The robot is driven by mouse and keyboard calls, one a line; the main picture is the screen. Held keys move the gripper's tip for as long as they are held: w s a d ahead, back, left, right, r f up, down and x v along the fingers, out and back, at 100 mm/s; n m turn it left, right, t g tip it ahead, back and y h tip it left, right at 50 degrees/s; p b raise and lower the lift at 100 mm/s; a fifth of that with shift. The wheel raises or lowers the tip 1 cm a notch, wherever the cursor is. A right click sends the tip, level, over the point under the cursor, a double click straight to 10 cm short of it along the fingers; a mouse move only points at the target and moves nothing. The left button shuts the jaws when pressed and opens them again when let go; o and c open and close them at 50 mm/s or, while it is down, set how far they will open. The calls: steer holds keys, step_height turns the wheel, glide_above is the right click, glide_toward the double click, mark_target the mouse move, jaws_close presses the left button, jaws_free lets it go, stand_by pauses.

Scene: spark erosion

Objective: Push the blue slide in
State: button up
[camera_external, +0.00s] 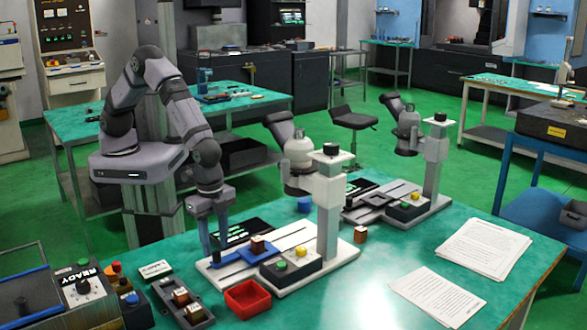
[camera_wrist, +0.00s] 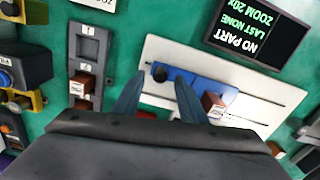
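The blue slide (camera_external: 232,257) lies on the white base plate of the near microscope, and it also shows in the wrist view (camera_wrist: 196,86). A brown block with a white label (camera_external: 258,244) sits on the slide toward its right end, also seen in the wrist view (camera_wrist: 213,102). A black knob (camera_wrist: 160,74) stands at the slide's left end. My gripper (camera_external: 216,243) points down over that left end. In the wrist view its two blue fingers (camera_wrist: 160,84) are apart, with the knob between their tips; I cannot tell whether they touch it.
The microscope column (camera_external: 328,205) and a button box (camera_external: 290,266) stand right of the slide. A red bin (camera_external: 247,299) and a dark tray (camera_external: 183,302) with labelled blocks lie in front. A black display (camera_wrist: 257,30) reads "NO PART". A control box (camera_external: 85,292) is at left.

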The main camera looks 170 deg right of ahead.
mark_target(245, 253)
steer(key=shift+f, duration=1.3)
jaws_close()
steer(key=s+a+b, duration=0.1)
steer(key=s+a, duration=0.7)
steer(key=shift+s+a, duration=0.1)
steer(key=shift+a, duration=0.05)
jaws_free()
